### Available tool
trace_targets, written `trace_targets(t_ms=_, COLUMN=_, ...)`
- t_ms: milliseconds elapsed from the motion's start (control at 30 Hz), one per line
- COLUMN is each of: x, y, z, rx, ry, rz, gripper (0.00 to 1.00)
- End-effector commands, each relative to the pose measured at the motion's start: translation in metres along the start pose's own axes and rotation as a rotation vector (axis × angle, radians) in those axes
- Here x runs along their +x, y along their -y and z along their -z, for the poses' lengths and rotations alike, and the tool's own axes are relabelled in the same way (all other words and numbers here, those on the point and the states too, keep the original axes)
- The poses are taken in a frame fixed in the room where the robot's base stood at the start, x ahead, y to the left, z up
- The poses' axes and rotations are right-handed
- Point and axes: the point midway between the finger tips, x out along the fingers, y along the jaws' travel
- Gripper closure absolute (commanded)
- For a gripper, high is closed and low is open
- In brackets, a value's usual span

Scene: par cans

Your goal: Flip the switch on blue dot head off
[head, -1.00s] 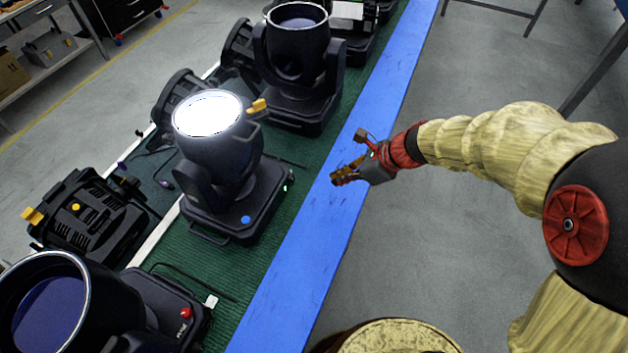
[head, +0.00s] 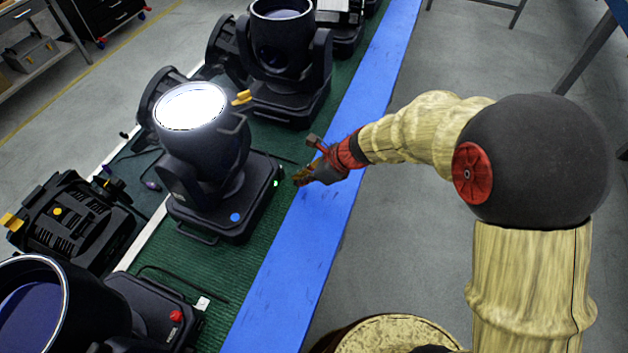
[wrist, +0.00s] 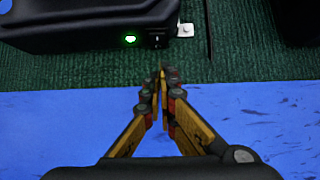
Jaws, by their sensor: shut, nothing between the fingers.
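The blue dot head (head: 212,150) is a black moving light on a green mat, with its round lens glowing white. A blue dot (head: 235,217) marks its base. In the wrist view its base (wrist: 70,28) shows at the top left, with a glowing green light (wrist: 130,40) and a small dark switch (wrist: 157,41) to the right of it. My gripper (wrist: 162,72) is shut and empty, its tips over the mat just short of the switch and apart from it. In the head view my gripper (head: 299,178) is right of the base, near the green light.
A blue rail (head: 300,260) runs along the mat's near edge, under my gripper. Another head (head: 285,60) stands behind, and a red-dot head (head: 150,310) stands in front. A yellow-dot unit (head: 65,225) is at left. A white tab (wrist: 184,30) is beside the switch.

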Motion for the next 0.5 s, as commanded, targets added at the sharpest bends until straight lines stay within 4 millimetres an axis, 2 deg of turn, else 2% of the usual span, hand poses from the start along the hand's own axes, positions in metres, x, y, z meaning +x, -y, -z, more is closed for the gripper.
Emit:
trace_targets(t_ms=200, x=0.0112, y=-0.0003, z=-0.0106, rx=0.0, ry=-0.001, rz=-0.001, gripper=1.0)
trace_targets(t_ms=500, x=0.0116, y=-0.0001, z=-0.0116, rx=0.001, ry=-0.001, rz=0.0, gripper=1.0)
